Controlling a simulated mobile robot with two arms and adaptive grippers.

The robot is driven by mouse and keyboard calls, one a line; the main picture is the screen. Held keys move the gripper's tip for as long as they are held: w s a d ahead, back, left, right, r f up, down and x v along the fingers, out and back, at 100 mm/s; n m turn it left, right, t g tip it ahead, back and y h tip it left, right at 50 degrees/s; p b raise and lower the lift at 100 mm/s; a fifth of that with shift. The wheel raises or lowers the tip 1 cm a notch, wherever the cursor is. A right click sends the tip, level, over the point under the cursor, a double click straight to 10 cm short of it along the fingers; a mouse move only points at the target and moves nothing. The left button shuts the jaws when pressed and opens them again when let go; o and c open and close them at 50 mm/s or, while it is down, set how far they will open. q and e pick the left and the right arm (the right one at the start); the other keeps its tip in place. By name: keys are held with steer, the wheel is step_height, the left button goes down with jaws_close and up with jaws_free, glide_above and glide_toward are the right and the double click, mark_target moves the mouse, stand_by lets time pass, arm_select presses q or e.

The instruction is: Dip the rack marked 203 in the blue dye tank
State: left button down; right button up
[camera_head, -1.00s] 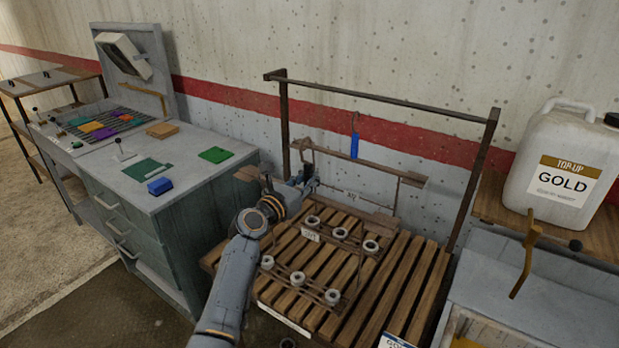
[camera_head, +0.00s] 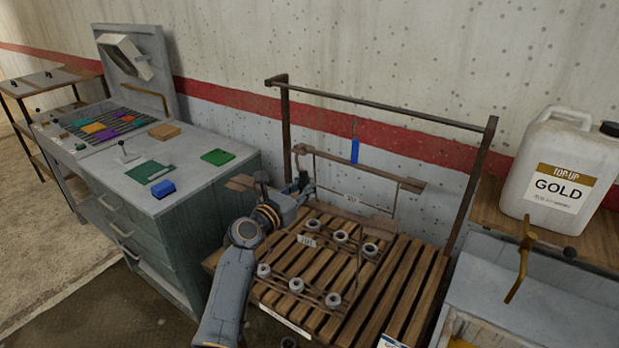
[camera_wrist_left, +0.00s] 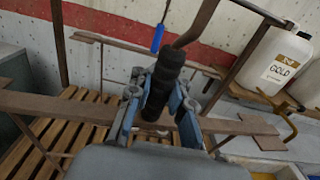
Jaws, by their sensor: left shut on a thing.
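My left gripper (camera_head: 303,188) is shut on a dark upright handle (camera_wrist_left: 164,82), seen close up in the left wrist view. A thin brown rack frame (camera_head: 357,172) stands just right of the gripper, with a small white tag (camera_head: 350,197) too small to read surely. I cannot tell surely whether the handle belongs to this frame. Another rack (camera_head: 315,293) with several pale rings lies over the slats. Its white tag (camera_head: 306,241) seems to read 201. The blue dye tank is not identifiable in view. My right gripper is not in view.
A grey cabinet (camera_head: 200,175) stands left. A white GOLD jug (camera_head: 560,170) and a grey tank (camera_head: 520,290) stand right.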

mark_target(301, 187)
arm_select(q)
steer(key=shift+r+p+v, duration=0.15)
steer(key=shift+p+v, duration=0.5)
steer(key=shift+v, duration=0.3)
steer(key=shift+r+p+v, duration=0.15)
steer(key=shift+p+v, duration=0.45)
steer(key=shift+v, duration=0.4)
steer(key=shift+p+v, duration=0.75)
steer(key=shift+v, duration=0.65)
steer(key=shift+s+a+f, duration=0.1)
steer(key=c, duration=1.9)
jaws_free()
jaws_close()
